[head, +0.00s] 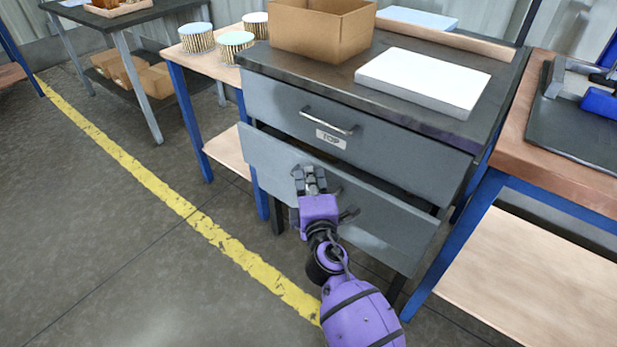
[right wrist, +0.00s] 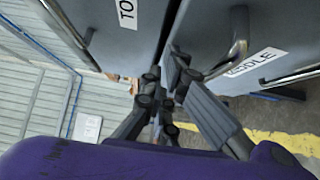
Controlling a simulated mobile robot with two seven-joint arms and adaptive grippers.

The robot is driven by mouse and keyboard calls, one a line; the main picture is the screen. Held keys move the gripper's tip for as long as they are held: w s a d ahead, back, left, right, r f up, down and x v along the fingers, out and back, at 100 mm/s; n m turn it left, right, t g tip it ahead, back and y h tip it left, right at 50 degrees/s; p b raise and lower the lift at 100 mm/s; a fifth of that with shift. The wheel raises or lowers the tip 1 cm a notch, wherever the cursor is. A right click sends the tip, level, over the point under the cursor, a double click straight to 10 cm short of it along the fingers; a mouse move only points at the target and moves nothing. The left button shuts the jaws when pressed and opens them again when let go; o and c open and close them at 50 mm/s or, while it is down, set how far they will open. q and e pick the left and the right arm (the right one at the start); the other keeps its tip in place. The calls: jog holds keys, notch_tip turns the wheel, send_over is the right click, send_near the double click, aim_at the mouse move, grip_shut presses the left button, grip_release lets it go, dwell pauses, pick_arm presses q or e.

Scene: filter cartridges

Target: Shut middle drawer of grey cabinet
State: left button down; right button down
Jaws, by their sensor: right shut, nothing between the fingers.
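The grey cabinet (head: 395,65) stands ahead of me, its top drawer (head: 270,100) labelled TOP and looking shut. Below it, the middle drawer (head: 385,222) juts out a little, with a dark gap above its front. Its MIDDLE label (right wrist: 252,62) and bar handle (right wrist: 238,35) show in the right wrist view. In the head view my right gripper partly hides the label and handle. My right gripper (head: 309,172) is shut and empty, at the middle drawer's front near its upper edge. It also shows in the right wrist view (right wrist: 172,68). I cannot tell whether it touches the front. My left gripper is not in view.
A cardboard box (head: 320,35) and a white slab (head: 425,82) rest on the cabinet top. A blue-legged table with round pleated filters (head: 235,45) stands to the left, and a wooden workbench (head: 510,150) close on the right. The floor at front left is clear.

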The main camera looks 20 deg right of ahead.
aim_at(323, 166)
jog(key=w+d, duration=0.1)
jog(key=d, duration=0.1)
jog(key=w+d, duration=0.2)
jog(key=shift+w, duration=0.1)
jog(key=shift+r, duration=0.15)
jog(key=shift+d, duration=0.15)
